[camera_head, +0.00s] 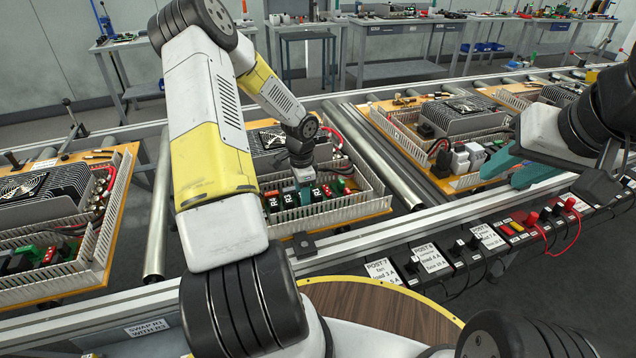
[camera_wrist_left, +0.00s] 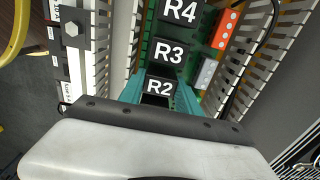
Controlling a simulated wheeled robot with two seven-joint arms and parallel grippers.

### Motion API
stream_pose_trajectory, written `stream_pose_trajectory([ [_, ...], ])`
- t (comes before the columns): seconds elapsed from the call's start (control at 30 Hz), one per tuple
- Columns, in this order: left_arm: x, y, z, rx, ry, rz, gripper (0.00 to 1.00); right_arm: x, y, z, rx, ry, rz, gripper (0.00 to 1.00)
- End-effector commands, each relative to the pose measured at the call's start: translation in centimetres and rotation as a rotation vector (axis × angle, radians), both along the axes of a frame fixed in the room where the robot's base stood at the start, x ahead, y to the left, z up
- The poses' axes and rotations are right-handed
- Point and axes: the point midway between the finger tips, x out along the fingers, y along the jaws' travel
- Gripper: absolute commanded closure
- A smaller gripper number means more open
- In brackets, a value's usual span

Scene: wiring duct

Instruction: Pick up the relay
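A row of black relays with white labels stands in the middle wiring tray. In the left wrist view, the relay R2 (camera_wrist_left: 160,88) sits between the teal fingers of my left gripper (camera_wrist_left: 160,96), with R3 (camera_wrist_left: 168,53) and R4 (camera_wrist_left: 178,11) beyond it. I cannot tell whether the fingers press on R2 or only flank it. In the head view, my left gripper (camera_head: 303,178) points down into the relay row (camera_head: 289,200), and its fingertips partly hide the relays. My right gripper (camera_head: 512,172) is empty, its teal fingers spread apart, over the right tray's near corner.
White slotted duct walls (camera_head: 345,208) fence the relays closely. A finned heat sink (camera_head: 265,150) stands behind them. Similar trays lie on the conveyor at left (camera_head: 122,200) and right (camera_head: 385,117). Labelled test posts (camera_head: 433,258) line the front rail.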

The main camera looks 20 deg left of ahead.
Motion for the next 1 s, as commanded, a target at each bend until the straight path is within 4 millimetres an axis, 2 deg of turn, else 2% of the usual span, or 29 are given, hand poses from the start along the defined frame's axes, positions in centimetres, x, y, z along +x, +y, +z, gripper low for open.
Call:
stream_pose_trajectory([
  [0.23,0.0,0.0,0.1,0.001,-0.001,0.000,0.94,0.0,0.0,0.0,0.000,0.000,0.000,0.64],
  [0.33,0.1,0.1,0.8,0.003,-0.002,0.001,0.94,0.0,0.0,0.0,0.000,0.000,0.000,0.64],
  [0.73,0.1,0.1,8.2,0.002,-0.002,0.001,0.94,0.0,0.0,0.0,0.000,0.000,0.000,0.64],
  [0.9,0.1,0.0,9.8,0.000,-0.001,0.001,0.94,0.0,0.0,0.0,0.000,0.000,0.000,0.64],
  [1.0,0.0,0.0,10.1,-0.001,-0.001,0.000,0.94,0.0,0.0,0.0,0.000,0.000,0.000,0.64],
])
